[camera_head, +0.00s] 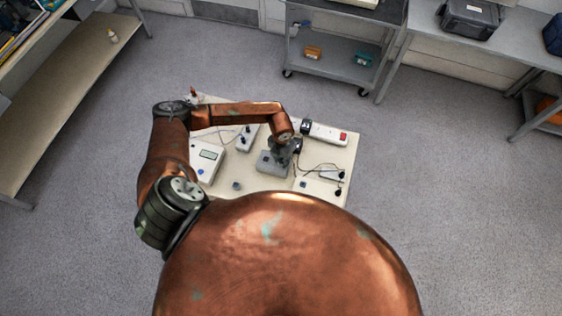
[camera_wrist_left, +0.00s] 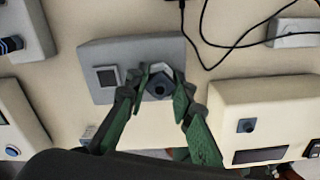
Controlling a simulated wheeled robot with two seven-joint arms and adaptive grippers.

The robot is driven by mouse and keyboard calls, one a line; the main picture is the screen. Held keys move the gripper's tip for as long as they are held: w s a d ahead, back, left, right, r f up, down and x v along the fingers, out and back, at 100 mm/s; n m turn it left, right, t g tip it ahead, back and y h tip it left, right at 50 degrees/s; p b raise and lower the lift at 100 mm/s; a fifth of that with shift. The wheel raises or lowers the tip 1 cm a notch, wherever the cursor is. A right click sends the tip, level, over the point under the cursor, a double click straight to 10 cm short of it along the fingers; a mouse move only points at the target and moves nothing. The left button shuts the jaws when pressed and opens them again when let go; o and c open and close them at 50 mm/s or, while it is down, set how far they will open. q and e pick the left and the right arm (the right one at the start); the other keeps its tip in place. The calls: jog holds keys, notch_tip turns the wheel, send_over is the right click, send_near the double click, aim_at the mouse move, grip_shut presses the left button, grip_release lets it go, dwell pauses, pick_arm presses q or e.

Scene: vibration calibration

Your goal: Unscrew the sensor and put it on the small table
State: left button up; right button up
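The sensor (camera_wrist_left: 159,88) is a small dark, round-topped piece with a pale, angular edge, on a grey box (camera_wrist_left: 95,60). In the head view the grey box (camera_head: 268,167) stands on a low cream table (camera_head: 325,205). My left gripper (camera_wrist_left: 162,80) has its green fingers on either side of the sensor, very close to it. I cannot tell whether they touch it. In the head view my left gripper (camera_head: 280,153) is over the grey box, partly hidden by its own arm. My right gripper is not in view.
The cream table also holds a meter box (camera_head: 206,160), a power strip (camera_head: 325,133) with a red switch, small boxes and loose cables. A grey cart (camera_head: 335,75) stands behind, a bench (camera_head: 75,95) at left. Grey floor is clear at right.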

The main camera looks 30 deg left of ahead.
pick_arm(q)
grip_shut()
jog(key=shift+n+p, duration=1)
jog(key=shift+n, duration=1.1)
jog(key=shift+s+d+f+n+p, duration=0.1)
jog(key=shift+n+p, duration=0.45)
jog(key=shift+n, duration=0.4)
jog(key=shift+s+n+p, duration=0.1)
jog(key=shift+n+p, duration=0.45)
jog(key=shift+n, duration=0.4)
jog(key=shift+d+n+p, duration=0.1)
jog(key=shift+n+p, duration=1.6)
jog(key=shift+n, duration=1)
jog(key=shift+n+p, duration=1.8)
jog(key=shift+n, duration=0.9)
